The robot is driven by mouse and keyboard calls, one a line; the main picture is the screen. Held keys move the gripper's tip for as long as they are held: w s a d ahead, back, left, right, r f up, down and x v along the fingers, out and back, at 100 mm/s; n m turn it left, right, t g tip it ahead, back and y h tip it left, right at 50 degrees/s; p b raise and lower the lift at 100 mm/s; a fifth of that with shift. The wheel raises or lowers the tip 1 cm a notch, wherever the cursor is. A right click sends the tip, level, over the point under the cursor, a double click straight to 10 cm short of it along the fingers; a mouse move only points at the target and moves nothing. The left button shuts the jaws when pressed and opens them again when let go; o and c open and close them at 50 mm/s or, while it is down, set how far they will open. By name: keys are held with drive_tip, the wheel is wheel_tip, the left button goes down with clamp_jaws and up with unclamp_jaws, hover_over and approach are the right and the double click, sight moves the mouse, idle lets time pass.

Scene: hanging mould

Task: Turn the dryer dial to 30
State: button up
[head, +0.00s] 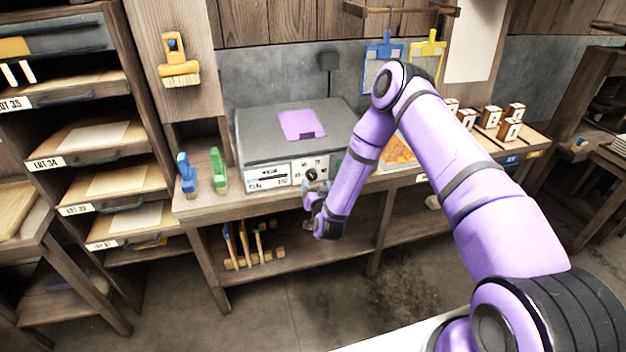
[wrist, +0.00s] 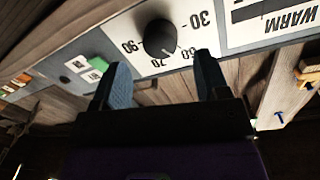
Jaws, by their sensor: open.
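The dryer (head: 255,150) is a grey box on the bench with a light front panel. Its black round dial (wrist: 159,38) shows in the wrist view, where the panel appears upside down. Printed numbers 30, 70 and 90 surround the dial, with one between 30 and 70 that looks like 50 or 60. The pale pointer mark appears near that number, away from 30. My gripper (wrist: 160,72) is open, its two fingers spread on either side of the dial's lower edge; contact cannot be told. In the head view my gripper (head: 313,192) is just in front of the panel.
A purple sheet (head: 302,124) lies on the dryer. Blue (head: 186,174) and green (head: 218,170) handled tools stand left of it. A panel marked WARM (wrist: 285,22) and small coloured buttons (wrist: 95,75) flank the dial. An orange-filled tray (head: 398,150) is right of the dryer.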

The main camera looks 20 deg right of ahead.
sight(313, 177)
drive_tip(key=shift+w+d, duration=0.15)
drive_tip(key=shift+w, duration=2.05)
drive_tip(key=c, duration=0.9)
